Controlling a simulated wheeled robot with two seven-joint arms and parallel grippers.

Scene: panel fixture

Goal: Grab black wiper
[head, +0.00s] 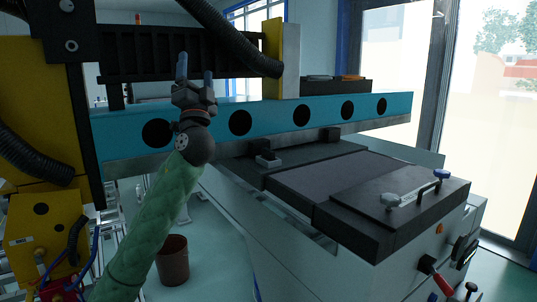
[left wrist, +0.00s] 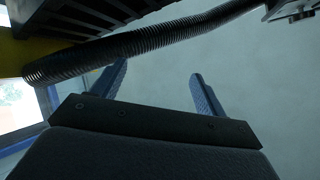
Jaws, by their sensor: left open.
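I cannot pick out a black wiper for certain in either view. Small dark and orange items (head: 335,77), too small to identify, lie on a black box behind the blue beam. My left gripper (head: 195,72) is raised in front of the blue beam, fingers pointing up, open and empty. In the left wrist view its two blue fingers (left wrist: 158,82) stand apart with nothing between them. My right gripper is not in view.
A blue beam (head: 270,119) with round holes spans the machine. A black corrugated hose (head: 233,45) hangs near my left gripper and crosses the left wrist view (left wrist: 150,45). A machine bed (head: 325,180) with a handled dark plate stands right. A brown bin (head: 173,265) is on the floor.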

